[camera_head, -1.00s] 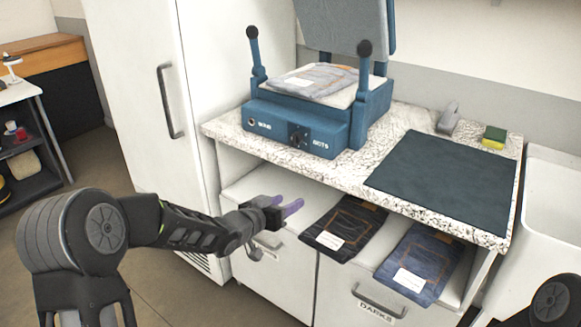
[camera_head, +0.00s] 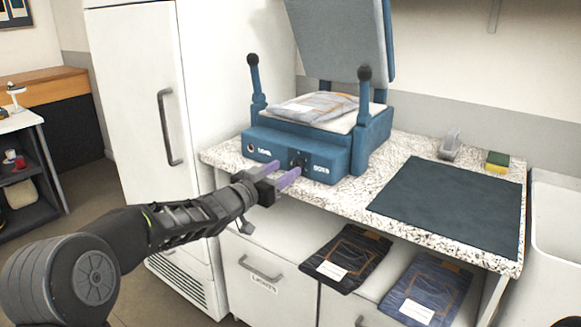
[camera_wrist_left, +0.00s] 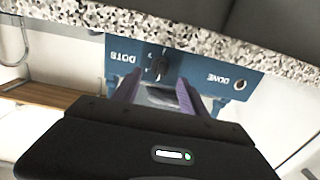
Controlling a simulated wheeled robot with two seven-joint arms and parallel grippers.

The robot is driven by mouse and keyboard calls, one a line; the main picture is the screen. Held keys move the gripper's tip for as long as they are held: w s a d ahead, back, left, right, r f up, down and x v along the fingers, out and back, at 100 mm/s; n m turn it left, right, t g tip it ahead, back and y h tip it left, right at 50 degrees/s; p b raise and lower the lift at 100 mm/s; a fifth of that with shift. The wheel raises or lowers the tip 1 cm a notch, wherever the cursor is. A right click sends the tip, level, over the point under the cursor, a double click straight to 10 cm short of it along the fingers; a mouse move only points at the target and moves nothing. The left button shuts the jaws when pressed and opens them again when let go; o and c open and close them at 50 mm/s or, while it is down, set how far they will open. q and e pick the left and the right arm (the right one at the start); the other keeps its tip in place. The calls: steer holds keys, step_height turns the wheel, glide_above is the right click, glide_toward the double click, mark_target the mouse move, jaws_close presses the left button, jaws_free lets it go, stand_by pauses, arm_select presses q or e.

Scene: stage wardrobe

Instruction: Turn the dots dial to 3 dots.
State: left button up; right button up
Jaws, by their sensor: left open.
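The blue press (camera_head: 318,152) stands on the speckled counter with its lid raised. A black dots dial (camera_head: 297,158) sits on its front panel beside the "DOTS" label; it also shows in the wrist view (camera_wrist_left: 158,68). My left gripper (camera_head: 283,174) is open, its two purple fingers pointing at the panel just short of the dial. In the wrist view the dial appears between and beyond the fingertips (camera_wrist_left: 157,88), with no contact visible. The dial's exact setting is too small to read. My right gripper is not in view.
A folded garment (camera_head: 318,106) lies on the press bed between two upright handles. A dark mat (camera_head: 450,205), a grey object (camera_head: 450,145) and a sponge (camera_head: 497,161) lie on the counter to the right. A white cabinet (camera_head: 150,110) stands left.

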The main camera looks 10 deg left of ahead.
mark_target(292, 165)
arm_select(q)
steer(key=shift+x, duration=1.85)
jaws_close()
